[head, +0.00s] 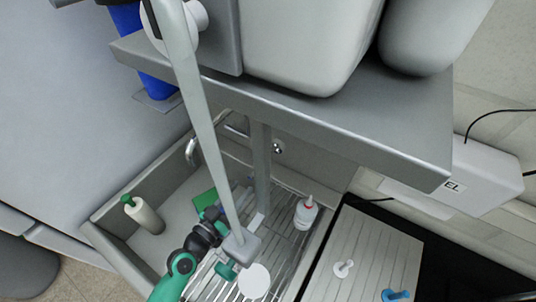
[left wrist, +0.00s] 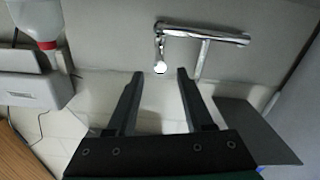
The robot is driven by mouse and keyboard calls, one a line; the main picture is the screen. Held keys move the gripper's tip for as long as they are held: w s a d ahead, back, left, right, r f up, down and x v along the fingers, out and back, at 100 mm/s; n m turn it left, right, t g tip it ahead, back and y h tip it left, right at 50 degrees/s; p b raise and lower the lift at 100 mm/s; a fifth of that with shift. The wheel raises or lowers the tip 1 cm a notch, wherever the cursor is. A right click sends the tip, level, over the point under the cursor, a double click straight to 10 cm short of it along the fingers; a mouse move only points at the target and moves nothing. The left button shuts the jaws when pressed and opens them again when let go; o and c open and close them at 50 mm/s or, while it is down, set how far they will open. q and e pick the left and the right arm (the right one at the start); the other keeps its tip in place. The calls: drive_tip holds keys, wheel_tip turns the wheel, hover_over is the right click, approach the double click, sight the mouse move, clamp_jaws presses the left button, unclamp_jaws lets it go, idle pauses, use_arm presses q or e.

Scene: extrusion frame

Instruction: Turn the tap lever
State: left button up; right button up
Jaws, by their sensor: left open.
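The chrome tap shows best in the left wrist view (left wrist: 225,36), with its horizontal body at the top of the picture. A short tap lever (left wrist: 159,45) hangs at its left end and finishes in a pale round tip. My left gripper (left wrist: 160,72) is open and empty. The lever tip shows between its fingertips, and a gap seems to separate them, though depth is hard to judge. My left gripper (head: 238,190) is partly hidden there by a grey post. My right gripper is not in view.
A grey shelf (head: 330,115) overhangs the sink. A slatted board (head: 365,262) with small white and blue pieces lies at the right.

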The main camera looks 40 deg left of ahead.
sight(260, 163)
use_arm(q)
drive_tip(key=w, duration=0.3)
drive_tip(key=w+a, duration=0.1)
drive_tip(key=w, duration=0.7)
drive_tip(key=shift+a, duration=0.4)
drive_tip(key=shift+c, duration=0.4)
clamp_jaws()
idle(0.4)
